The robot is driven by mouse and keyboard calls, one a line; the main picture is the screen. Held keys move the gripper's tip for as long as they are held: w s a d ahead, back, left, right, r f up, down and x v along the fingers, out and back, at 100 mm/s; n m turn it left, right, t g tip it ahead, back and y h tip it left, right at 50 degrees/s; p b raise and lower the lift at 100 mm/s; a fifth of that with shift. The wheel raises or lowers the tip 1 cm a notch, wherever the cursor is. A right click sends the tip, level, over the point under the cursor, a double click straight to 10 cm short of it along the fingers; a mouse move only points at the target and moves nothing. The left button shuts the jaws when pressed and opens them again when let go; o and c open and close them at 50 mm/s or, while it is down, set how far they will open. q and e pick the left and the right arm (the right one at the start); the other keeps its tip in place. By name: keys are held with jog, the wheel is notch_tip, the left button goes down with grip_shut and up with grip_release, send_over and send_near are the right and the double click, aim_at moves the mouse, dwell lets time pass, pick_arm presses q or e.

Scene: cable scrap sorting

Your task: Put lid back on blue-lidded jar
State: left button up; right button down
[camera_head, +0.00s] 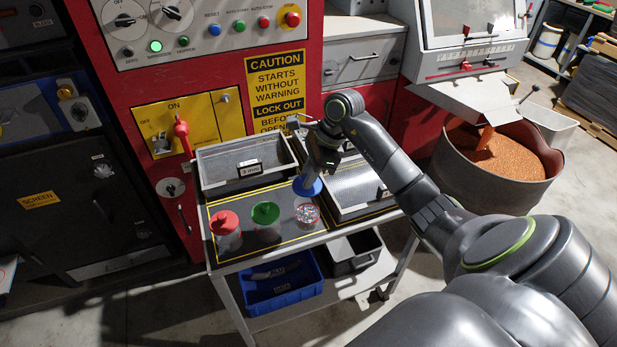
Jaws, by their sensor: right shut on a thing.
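A clear jar (307,215) with small pieces of scrap inside stands open at the right of the row on the cart top. The blue lid (308,187) is in my right gripper (314,176), just above the jar's mouth. The lid looks a little up and left of the jar's rim; whether they touch I cannot tell. My left gripper does not show.
A jar with a red lid (224,222) and a jar with a green lid (265,213) stand to the left. Metal trays (243,165) lie behind. A blue bin (283,285) and a grey bin (352,256) are on the shelf below. A red machine panel rises behind.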

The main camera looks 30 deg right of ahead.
aim_at(308, 192)
jog(key=shift+w+f, duration=0.1)
jog(key=shift+f, duration=0.3)
jog(key=shift+f+b, duration=0.3)
jog(key=shift+f, duration=0.4)
jog(key=shift+f+b, duration=0.3)
jog(key=shift+f, duration=0.45)
notch_tip(308, 192, down, 2)
jog(key=b, duration=0.2)
jog(key=shift+f+b, duration=0.25)
jog(key=shift+b, duration=0.05)
pick_arm(q)
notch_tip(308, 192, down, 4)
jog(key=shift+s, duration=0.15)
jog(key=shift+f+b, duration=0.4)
jog(key=shift+b, duration=0.05)
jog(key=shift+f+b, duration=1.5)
pick_arm(e)
jog(key=shift+f, duration=0.15)
dwell(0.5)
